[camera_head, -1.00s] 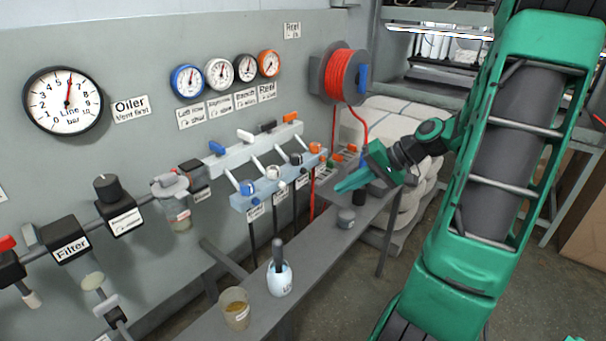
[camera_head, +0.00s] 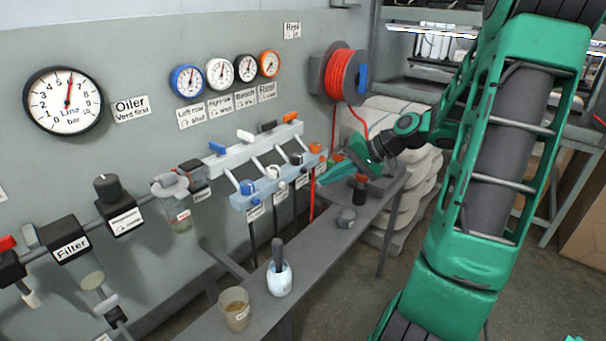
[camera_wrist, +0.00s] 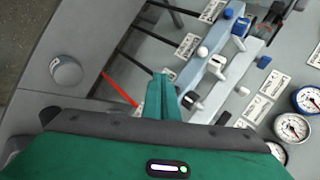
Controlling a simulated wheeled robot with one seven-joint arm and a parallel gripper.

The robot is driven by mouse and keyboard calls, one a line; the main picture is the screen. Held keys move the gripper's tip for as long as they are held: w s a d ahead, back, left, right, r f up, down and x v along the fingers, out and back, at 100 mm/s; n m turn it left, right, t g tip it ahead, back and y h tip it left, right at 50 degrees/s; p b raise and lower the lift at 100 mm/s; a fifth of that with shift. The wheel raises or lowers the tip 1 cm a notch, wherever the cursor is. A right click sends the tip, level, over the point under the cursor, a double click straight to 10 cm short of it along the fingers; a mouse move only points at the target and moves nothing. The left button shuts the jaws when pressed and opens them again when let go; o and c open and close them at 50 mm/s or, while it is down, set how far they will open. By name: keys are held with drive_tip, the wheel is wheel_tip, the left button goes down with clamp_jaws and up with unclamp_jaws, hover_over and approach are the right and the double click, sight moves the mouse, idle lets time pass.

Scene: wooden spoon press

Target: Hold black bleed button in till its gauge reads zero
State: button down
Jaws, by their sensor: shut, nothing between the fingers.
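The black bleed button (camera_head: 296,158) is on the front of the pale manifold (camera_head: 263,190), between the white and orange ones. In the wrist view a black part (camera_wrist: 189,99) lies just right of my fingers; I cannot tell for certain that it is the button. The black-rimmed gauge (camera_head: 245,68) is on the wall above, its needle pointing roughly up, off zero as far as I can tell. My gripper (camera_head: 320,181) is shut and empty, its tips right of and below the black button, near the orange outlet, apparently apart from the button. The fingertips (camera_wrist: 162,76) show in the wrist view.
The blue button (camera_head: 247,187), white button (camera_head: 273,173) and orange button (camera_head: 315,147) are close neighbours. Levers stand along the manifold's top. A red hose reel (camera_head: 345,75) hangs to the right. A bench (camera_head: 330,240) below carries a cup and small containers.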

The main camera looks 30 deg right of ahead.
drive_tip(key=shift+w+a, duration=0.3)
drive_tip(key=shift+w, duration=0.5)
drive_tip(key=shift+w+a, duration=0.3)
drive_tip(key=shift+w, duration=0.45)
drive_tip(key=shift+w+a, duration=0.3)
drive_tip(key=shift+w, duration=0.5)
idle(3.0)
idle(0.9)
drive_tip(key=shift+s+d, duration=0.35)
drive_tip(key=shift+s, duration=0.55)
drive_tip(key=shift+s, duration=0.1)
drive_tip(key=shift+s+d, duration=0.3)
drive_tip(key=shift+s, duration=0.45)
drive_tip(key=shift+s+d, duration=0.25)
drive_tip(key=shift+s, duration=0.5)
drive_tip(key=shift+s+d, duration=0.3)
drive_tip(key=shift+s, duration=0.45)
